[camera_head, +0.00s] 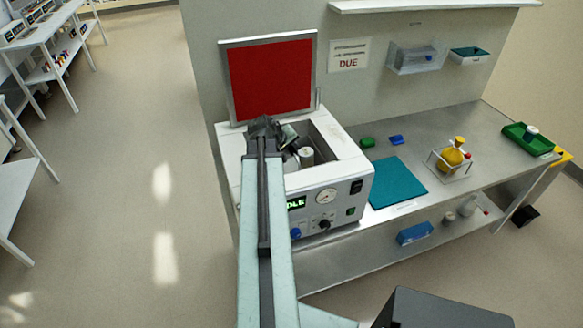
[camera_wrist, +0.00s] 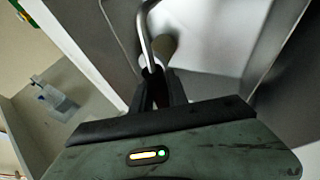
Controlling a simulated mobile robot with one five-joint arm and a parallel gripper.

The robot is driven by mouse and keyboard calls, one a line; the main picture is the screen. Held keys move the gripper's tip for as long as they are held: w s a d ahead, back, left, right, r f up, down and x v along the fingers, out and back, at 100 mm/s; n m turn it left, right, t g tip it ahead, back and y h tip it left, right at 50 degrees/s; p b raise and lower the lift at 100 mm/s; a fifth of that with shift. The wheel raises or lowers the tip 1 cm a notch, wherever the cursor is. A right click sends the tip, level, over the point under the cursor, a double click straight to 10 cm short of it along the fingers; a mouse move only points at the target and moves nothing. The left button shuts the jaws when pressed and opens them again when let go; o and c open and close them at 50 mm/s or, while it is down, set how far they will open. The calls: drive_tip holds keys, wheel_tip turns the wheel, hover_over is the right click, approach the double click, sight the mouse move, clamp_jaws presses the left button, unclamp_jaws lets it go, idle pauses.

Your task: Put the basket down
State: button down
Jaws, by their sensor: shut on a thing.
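My gripper (camera_head: 264,128) is over the open chamber of a white benchtop machine (camera_head: 345,182) in the head view. In the wrist view my gripper (camera_wrist: 156,82) is shut on a bent grey metal rod, which looks like the basket's handle (camera_wrist: 146,32). The rest of the basket is mostly hidden by my arm and gripper. A pale round object shows just beyond the fingertips, inside the chamber. In the head view a white-topped cylinder (camera_head: 306,156) is in the chamber beside my gripper; I cannot tell whether it is in the basket or touches the chamber floor.
The machine's red-faced lid (camera_head: 271,79) stands open behind. To the right are a teal mat (camera_head: 397,183), a yellow flask (camera_head: 452,156) in a wire stand and a green tray (camera_head: 528,140). A shelf (camera_head: 430,6) hangs above.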

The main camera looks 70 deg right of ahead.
wheel_tip(320, 180, down, 4)
drive_tip(key=b, duration=0.3)
drive_tip(key=shift+r, duration=0.2)
drive_tip(key=c, duration=1.3)
unclamp_jaws()
